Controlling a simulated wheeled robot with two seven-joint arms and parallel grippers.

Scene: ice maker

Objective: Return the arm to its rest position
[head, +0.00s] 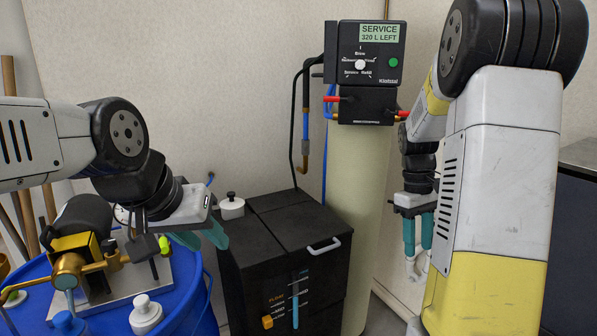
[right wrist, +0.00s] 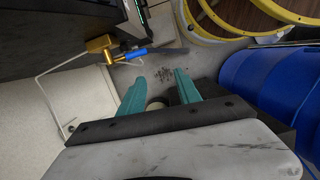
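My right gripper (head: 417,250) hangs fingers down to the right of the tall cream tank, partly hidden behind my own right arm. In the right wrist view my right gripper (right wrist: 160,84) has its teal fingers spread apart. A round beige thing (right wrist: 157,104) shows between them, but I see no grip on it. My left gripper (head: 200,240) is above the right edge of the blue barrel, beside the black cabinet. Its teal fingers are apart with nothing visible between them.
The cream tank (head: 355,200) carries a control head (head: 364,55) reading "SERVICE 320 L LEFT". A black cabinet (head: 275,255) stands in front. In the right wrist view, a brass valve (right wrist: 103,46) and yellow ring (right wrist: 215,42) are near.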

